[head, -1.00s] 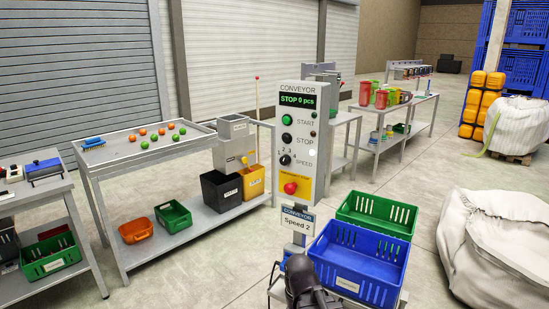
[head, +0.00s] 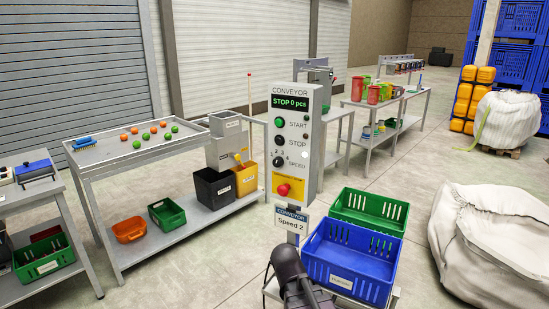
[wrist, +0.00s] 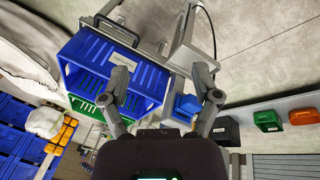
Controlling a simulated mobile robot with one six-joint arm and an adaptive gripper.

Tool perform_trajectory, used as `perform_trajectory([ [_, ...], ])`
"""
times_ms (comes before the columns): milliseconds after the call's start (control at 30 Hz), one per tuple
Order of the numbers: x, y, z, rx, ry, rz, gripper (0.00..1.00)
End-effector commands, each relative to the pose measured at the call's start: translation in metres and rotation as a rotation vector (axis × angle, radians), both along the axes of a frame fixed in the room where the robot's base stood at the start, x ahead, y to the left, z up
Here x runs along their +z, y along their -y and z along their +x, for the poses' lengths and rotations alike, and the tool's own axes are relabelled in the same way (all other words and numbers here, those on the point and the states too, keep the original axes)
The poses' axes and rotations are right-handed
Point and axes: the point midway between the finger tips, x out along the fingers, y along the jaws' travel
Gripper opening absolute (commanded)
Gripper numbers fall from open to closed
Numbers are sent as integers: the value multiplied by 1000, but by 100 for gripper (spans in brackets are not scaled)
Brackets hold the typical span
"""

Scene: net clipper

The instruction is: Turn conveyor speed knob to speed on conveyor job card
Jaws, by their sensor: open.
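The conveyor control panel (head: 308,130) stands upright in the head view, its display reading "STOP 0 pcs". The speed knob (head: 280,162) is a small dark dial low on the panel, with numbers around it; its exact pointer setting is too small to tell. The job card (head: 291,223) below the panel reads "CONVEYOR Speed 2". In the wrist view my gripper (wrist: 163,83) is open and empty, its two fingers spread apart near the blue crate. In the head view only a dark part of my arm shows, low in front of the panel; the fingertips are not visible there.
A blue crate (head: 345,284) and a green crate (head: 390,211) stand right of the post below the panel. The red emergency stop (head: 284,190) is just under the knob. A table with balls (head: 105,150) is at left. A white sack (head: 485,235) is at right.

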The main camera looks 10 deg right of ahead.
Motion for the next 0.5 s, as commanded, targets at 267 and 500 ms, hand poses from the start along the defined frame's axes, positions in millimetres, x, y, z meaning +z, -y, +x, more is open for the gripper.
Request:
perform_trajectory([
  [267, 83, 2, 53, -152, 280, -298, 80],
  [500, 166, -17, 97, -217, 614, -478, 80],
])
